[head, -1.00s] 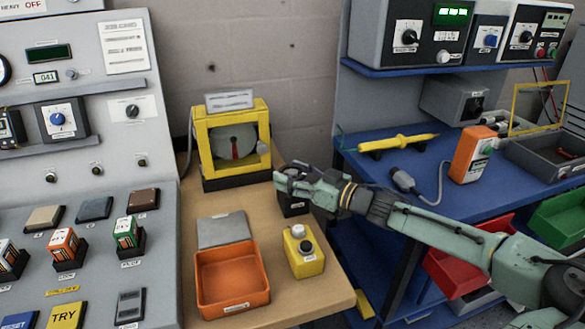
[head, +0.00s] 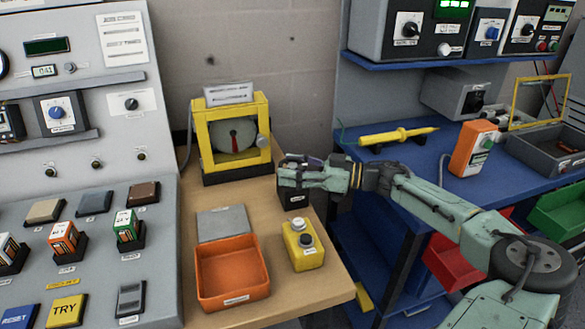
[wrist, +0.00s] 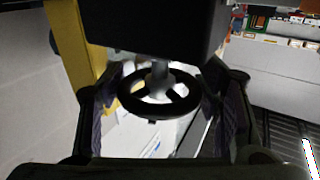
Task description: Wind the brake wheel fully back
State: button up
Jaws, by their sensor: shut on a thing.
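The brake wheel (wrist: 158,109) is a black spoked ring on a grey shaft, seen in the middle of the wrist view below a dark housing (wrist: 150,30). My gripper (wrist: 164,95) has one finger on each side of the rim and is shut on the wheel. In the head view my gripper (head: 290,173) is over a small black box (head: 293,196) on the wooden bench, and the wheel cannot be made out there. A yellow-framed device (head: 199,140) with a grey disc and a red pointer (head: 234,144) stands just to the left.
An orange tray (head: 233,303), a grey plate (head: 222,226) and a yellow bottle-like block (head: 303,248) are on the bench below my gripper. A sloped control panel (head: 100,220) is at left. A blue shelf (head: 400,160) with an orange meter (head: 470,148) is at right.

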aim_at(292, 164)
jog(key=o, duration=1.2)
jog(key=shift+r, duration=0.15)
notch_tip(292, 164, up, 10)
jog(key=shift+f, duration=0.1)
